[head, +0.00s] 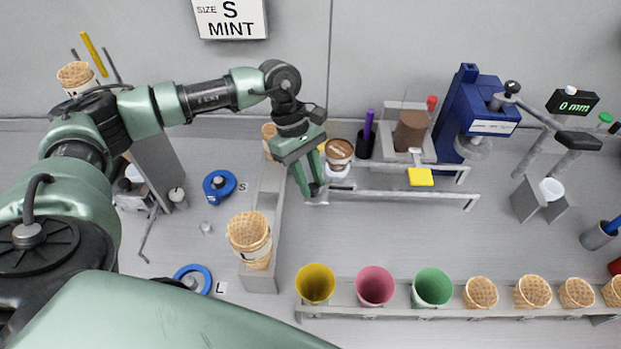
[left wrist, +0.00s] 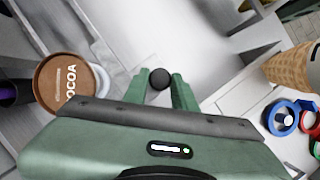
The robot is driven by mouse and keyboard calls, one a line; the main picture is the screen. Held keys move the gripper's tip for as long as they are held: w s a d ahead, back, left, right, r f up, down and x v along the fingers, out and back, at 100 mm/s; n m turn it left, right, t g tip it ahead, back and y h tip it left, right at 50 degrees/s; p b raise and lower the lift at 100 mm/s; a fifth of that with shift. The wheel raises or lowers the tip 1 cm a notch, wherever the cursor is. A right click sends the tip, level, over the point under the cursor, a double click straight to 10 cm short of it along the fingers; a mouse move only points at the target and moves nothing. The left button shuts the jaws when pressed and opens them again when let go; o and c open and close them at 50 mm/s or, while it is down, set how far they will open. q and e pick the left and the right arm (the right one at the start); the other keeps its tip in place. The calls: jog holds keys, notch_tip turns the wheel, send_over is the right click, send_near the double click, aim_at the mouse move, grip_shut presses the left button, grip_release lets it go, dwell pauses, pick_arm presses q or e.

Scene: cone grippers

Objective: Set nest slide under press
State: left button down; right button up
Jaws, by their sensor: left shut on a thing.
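The blue press (head: 462,110) stands against the back wall, right of centre, with its grey head over the right end of two pale rails (head: 415,197). My left gripper (head: 313,192) points down at the rails' left end. In the left wrist view its fingers (left wrist: 160,88) are shut on a round dark knob (left wrist: 160,78), which I take to be the nest slide's handle. The slide's body is mostly hidden by the gripper, so I cannot make out its outline. My right gripper is not in view.
A brown cocoa tub (head: 340,150) stands just behind the rails' left end. A yellow tab (head: 420,177) reaches over the rails. A cone stack (head: 249,235) stands at the left; coloured cups (head: 375,287) and cones line the front rack. The counter between rails and rack is clear.

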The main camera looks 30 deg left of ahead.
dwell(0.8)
pick_arm(q)
jog(key=shift+w+d+b, duration=0.2)
jog(key=shift+d+b, duration=0.15)
jog(key=w+d+b, duration=0.5)
jog(key=d+b, duration=0.1)
jog(key=d, duration=0.5)
jog(key=shift+w, duration=0.15)
jog(key=c, duration=1.1)
grip_release()
jog(key=shift+c, duration=0.2)
jog(key=shift+r, duration=0.1)
